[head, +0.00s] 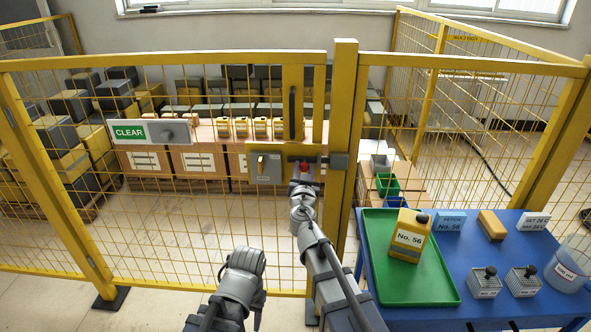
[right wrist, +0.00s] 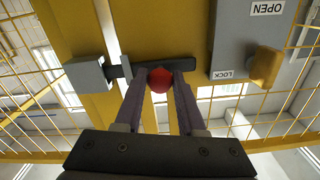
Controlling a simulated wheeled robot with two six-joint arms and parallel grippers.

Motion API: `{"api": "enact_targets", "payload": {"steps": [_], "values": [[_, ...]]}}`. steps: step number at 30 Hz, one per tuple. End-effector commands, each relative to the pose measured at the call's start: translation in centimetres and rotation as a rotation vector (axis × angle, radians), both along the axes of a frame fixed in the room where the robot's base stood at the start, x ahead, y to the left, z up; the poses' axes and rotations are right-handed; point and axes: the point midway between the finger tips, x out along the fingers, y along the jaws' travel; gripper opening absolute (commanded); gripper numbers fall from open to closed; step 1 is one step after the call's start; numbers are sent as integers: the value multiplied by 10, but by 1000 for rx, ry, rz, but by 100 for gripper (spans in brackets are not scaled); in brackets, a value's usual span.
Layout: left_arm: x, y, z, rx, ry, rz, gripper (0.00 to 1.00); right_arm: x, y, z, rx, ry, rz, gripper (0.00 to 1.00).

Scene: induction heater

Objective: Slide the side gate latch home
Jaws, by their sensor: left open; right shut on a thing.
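The side gate latch is a dark bolt bar (right wrist: 180,66) with a red ball knob (right wrist: 160,80), mounted on the yellow gate. The knob also shows in the head view (head: 304,166). My right gripper (right wrist: 160,86) is shut on the red knob, one finger on each side. It also shows in the head view (head: 303,182). The bolt's end reaches across the gate edge to the grey keeper block (right wrist: 86,75) on the post; how deep it sits inside is hidden. My left gripper (head: 245,262) is low in front of the gate, empty and away from the latch, its fingers hard to make out.
A grey lock box (right wrist: 235,40) marked OPEN and LOCK, with a yellow handle, sits beside the bolt. A blue table (head: 400,318) at right holds a green tray (head: 440,290) with a yellow No. 56 container (head: 409,236). Mesh fence and a CLEAR sign (head: 130,132) stand left.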

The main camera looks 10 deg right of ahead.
Motion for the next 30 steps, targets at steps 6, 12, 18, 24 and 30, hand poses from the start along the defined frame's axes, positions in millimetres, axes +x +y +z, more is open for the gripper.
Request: {"api": "enact_targets", "payload": {"steps": [6, 12, 18, 24, 30], "values": [[0, 0, 0, 0, 0, 0, 50, -1, -4, 0, -1, 1, -12, 41], [0, 0, 0, 0, 0, 0, 50, -1, -4, 0, -1, 0, -10, 63], [0, 0, 0, 0, 0, 0, 50, 0, -3, 0, -1, 0, -7, 63], [0, 0, 0, 0, 0, 0, 50, -8, -1, 0, -1, 0, -6, 63], [0, 0, 0, 0, 0, 0, 50, -34, 3, 0, -1, 0, -6, 63]]}}
